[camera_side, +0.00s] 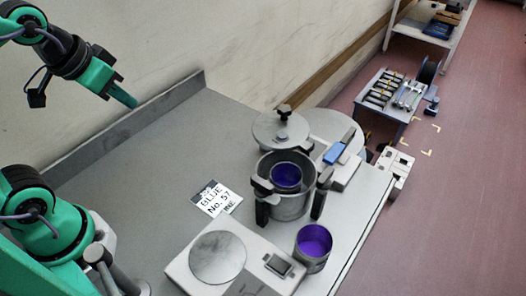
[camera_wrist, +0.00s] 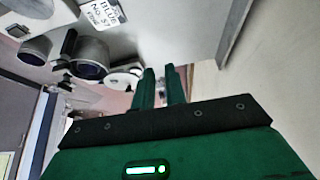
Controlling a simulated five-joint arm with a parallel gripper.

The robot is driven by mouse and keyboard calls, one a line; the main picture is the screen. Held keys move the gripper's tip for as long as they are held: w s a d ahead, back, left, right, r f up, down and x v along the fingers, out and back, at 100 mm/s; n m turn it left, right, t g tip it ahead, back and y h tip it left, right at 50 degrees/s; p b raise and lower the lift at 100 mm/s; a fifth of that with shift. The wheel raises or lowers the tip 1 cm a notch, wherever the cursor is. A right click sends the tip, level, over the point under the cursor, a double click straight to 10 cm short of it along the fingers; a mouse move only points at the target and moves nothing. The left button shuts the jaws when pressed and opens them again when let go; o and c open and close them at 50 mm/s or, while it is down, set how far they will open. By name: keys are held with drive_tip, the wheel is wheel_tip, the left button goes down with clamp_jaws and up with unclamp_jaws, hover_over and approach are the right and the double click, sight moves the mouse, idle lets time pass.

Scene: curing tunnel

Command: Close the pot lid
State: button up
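The pot (camera_side: 289,208) is a grey metal vessel with dark handles and stands open on the grey bench, with a blue-purple interior showing inside. Its round grey lid (camera_side: 268,132) with a black knob is at the pot's far side, off the mouth; whether it is hinged there I cannot tell. In the wrist view the pot (camera_wrist: 92,50) is at upper left, and the lid (camera_wrist: 118,80) is partly visible beyond it. My gripper (camera_side: 130,102) is high at the left, well away from the pot and lid. In the wrist view its two green fingers (camera_wrist: 162,72) are apart with nothing between them.
A purple-lined cup (camera_side: 313,262) stands near the bench's front edge. A scale (camera_side: 217,257) with a round plate and a printed card (camera_side: 215,198) lie left of the pot. A blue-topped item (camera_side: 338,150) is right of the lid. The bench's left part is clear.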

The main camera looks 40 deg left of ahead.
drive_tip(key=shift+m+g, duration=0.3)
drive_tip(key=w+d+r, duration=0.1)
drive_tip(key=w, duration=0.2)
drive_tip(key=w+r, duration=0.1)
drive_tip(key=w, duration=0.1)
drive_tip(key=w+d+r, duration=0.1)
drive_tip(key=w, duration=0.2)
drive_tip(key=shift+w+d+r, duration=0.3)
drive_tip(key=shift+w+r, duration=0.05)
drive_tip(key=shift+r, duration=0.05)
clamp_jaws()
drive_tip(key=m+g+h, duration=0.1)
hover_over(285, 126)
drive_tip(key=w+a, duration=0.1)
drive_tip(key=w, duration=0.4)
wheel_tip(285, 126, down, 6)
drive_tip(key=f, duration=0.1)
drive_tip(key=shift+w+a+r, duration=0.15)
drive_tip(key=shift+a+r, duration=0.05)
drive_tip(key=shift+r, duration=0.05)
drive_tip(key=a+x, duration=0.1)
drive_tip(key=x, duration=0.9)
drive_tip(key=shift+s, duration=2.05)
